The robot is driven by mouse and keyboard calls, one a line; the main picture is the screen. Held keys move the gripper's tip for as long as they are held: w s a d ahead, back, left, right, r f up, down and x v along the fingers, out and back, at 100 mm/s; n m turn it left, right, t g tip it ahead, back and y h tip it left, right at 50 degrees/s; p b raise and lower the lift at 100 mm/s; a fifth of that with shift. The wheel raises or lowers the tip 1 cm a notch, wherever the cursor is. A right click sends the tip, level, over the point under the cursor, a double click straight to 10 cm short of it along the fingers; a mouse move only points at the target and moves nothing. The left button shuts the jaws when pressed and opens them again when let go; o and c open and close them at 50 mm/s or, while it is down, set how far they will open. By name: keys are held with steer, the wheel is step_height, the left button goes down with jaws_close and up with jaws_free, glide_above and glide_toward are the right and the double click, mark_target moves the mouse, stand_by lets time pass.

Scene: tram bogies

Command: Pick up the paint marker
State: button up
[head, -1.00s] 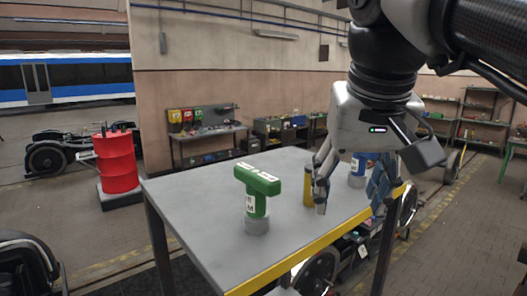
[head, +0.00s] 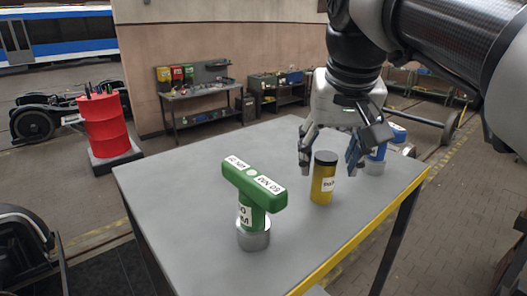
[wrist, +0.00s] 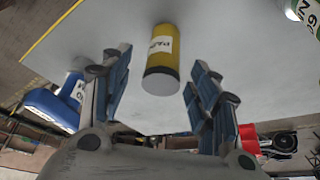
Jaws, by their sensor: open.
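The paint marker (head: 323,180) is a yellow cylinder with a dark cap and a white label, standing upright on the grey table (head: 190,185). It also shows in the wrist view (wrist: 161,62), between and beyond the two fingers. My gripper (head: 331,160) is open, with one finger on each side of the marker in the head view. In the wrist view my gripper (wrist: 158,100) shows clear gaps between both fingers and the marker. I see no contact.
A green T-shaped tool (head: 253,195) stands on the table left of the marker. A blue tool (head: 378,150) stands close behind the right finger. A yellow strip (head: 345,250) marks the table's front edge. The table's left part is clear.

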mark_target(322, 175)
steer(key=shift+s+f, duration=0.1)
steer(key=shift+f, duration=0.7)
steer(key=w+f, duration=0.1)
steer(key=f, duration=0.1)
steer(key=w+f, duration=0.2)
steer(key=shift+w, duration=0.1)
steer(key=shift+f, duration=0.15)
steer(key=shift+c, duration=0.3)
steer(key=c, duration=1.2)
steer(key=shift+o, duration=0.2)
